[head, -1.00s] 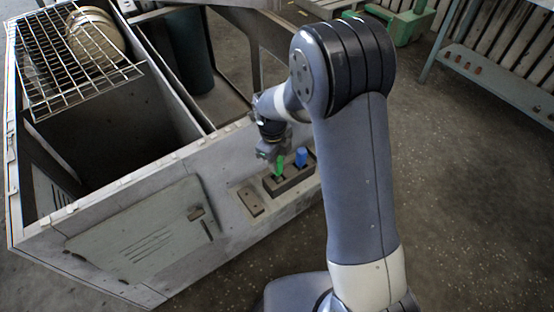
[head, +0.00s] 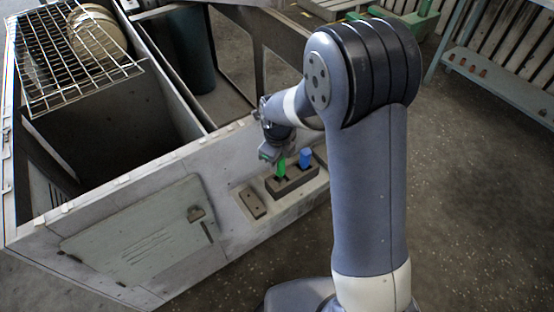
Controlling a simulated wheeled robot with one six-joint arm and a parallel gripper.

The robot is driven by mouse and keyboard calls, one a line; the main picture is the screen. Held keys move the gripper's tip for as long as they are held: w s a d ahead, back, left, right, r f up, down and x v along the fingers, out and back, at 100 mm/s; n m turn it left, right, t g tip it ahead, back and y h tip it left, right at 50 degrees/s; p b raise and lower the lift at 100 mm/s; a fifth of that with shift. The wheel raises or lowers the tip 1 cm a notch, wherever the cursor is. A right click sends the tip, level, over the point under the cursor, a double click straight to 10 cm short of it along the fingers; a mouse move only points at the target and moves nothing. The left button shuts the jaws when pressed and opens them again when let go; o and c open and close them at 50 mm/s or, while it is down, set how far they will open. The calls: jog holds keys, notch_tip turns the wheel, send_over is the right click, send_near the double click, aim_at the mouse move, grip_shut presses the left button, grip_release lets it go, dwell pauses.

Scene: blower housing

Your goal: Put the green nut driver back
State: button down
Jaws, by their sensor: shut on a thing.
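The green nut driver (head: 281,168) stands upright in the head view, its lower end at the left opening of a dark holder block (head: 298,184). I cannot tell how deep it sits in the opening. My gripper (head: 274,155) is shut on the top of the green nut driver, which is partly hidden by the fingers. A blue-handled tool (head: 305,159) stands in the right opening of the same block.
The block sits on a pale ledge (head: 258,229) on the housing's side, with a flat brown plate (head: 252,203) to its left. The grey housing (head: 130,185) has an open top and a wire grid (head: 70,70).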

jog(key=shift+s+d+f+g, duration=0.3)
jog(key=shift+s+d+f, duration=0.3)
jog(key=shift+s+f, duration=0.3)
jog(key=shift+c, duration=2.4)
grip_release()
jog(key=shift+r, duration=0.25)
jog(key=shift+s+d+r+p, duration=0.2)
jog(key=shift+r+p, duration=0.45)
jog(key=shift+r, duration=0.15)
jog(key=shift+w+a+r+p, duration=0.15)
jog(key=shift+r+p, duration=1.05)
jog(key=shift+r, duration=0.55)
jog(key=shift+w+a+r+p, duration=0.15)
jog(key=shift+r+p, duration=1)
jog(key=shift+r, duration=0.6)
jog(key=shift+f, duration=0.2)
